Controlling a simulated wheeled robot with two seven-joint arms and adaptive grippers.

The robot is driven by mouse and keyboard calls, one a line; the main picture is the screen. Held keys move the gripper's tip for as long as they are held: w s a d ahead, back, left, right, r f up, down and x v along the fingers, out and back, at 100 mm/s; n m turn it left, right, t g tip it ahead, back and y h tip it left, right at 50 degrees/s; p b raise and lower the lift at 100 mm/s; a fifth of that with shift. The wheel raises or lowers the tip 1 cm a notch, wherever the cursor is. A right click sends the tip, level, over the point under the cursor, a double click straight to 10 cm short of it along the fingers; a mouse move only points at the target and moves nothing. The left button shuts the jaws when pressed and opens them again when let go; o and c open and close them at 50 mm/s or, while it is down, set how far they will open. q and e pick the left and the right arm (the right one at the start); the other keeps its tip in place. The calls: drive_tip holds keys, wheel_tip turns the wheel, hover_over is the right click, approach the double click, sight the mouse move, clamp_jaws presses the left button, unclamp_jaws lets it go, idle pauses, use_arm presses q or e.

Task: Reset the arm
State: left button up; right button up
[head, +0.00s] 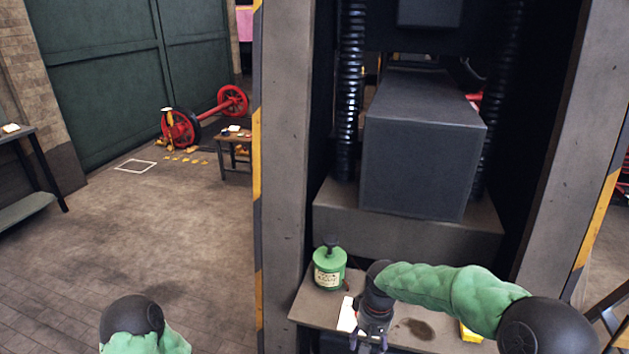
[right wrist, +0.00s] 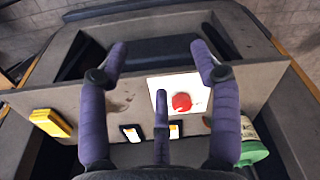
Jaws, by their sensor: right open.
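My right arm (head: 450,288) reaches in from the right of the head view, bent over a ledge. My right gripper (head: 369,338) points down over the front of the ledge (head: 318,312). In the right wrist view the purple fingers of the right gripper (right wrist: 160,58) are spread apart with nothing between them. A white card (right wrist: 160,82) with a red round spot (right wrist: 181,102) lies on the ledge beyond the fingers. The card (head: 346,315) is partly hidden by the gripper in the head view. My left arm (head: 140,325) shows only at the bottom left; its gripper is out of view.
A green canister (head: 330,268) with a dark knob stands left of my right gripper. A yellow block (head: 470,333) lies on the ledge to the right. A large dark block (head: 420,150) hangs above, between grey posts (head: 285,180). Open floor (head: 160,240) lies left.

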drive_tip(key=s+a+f+m+y, duration=0.1)
drive_tip(key=s+a+f+m, duration=0.1)
drive_tip(key=s+f, duration=0.9)
drive_tip(key=s+a+f+m+y, duration=0.1)
drive_tip(key=s+f+m+y, duration=0.1)
drive_tip(key=s+f, duration=0.9)
wheel_tip(320, 180, down, 3)
drive_tip(key=shift+s+a+t, duration=0.15)
drive_tip(key=shift+a+t, duration=0.15)
drive_tip(key=shift+a, duration=0.1)
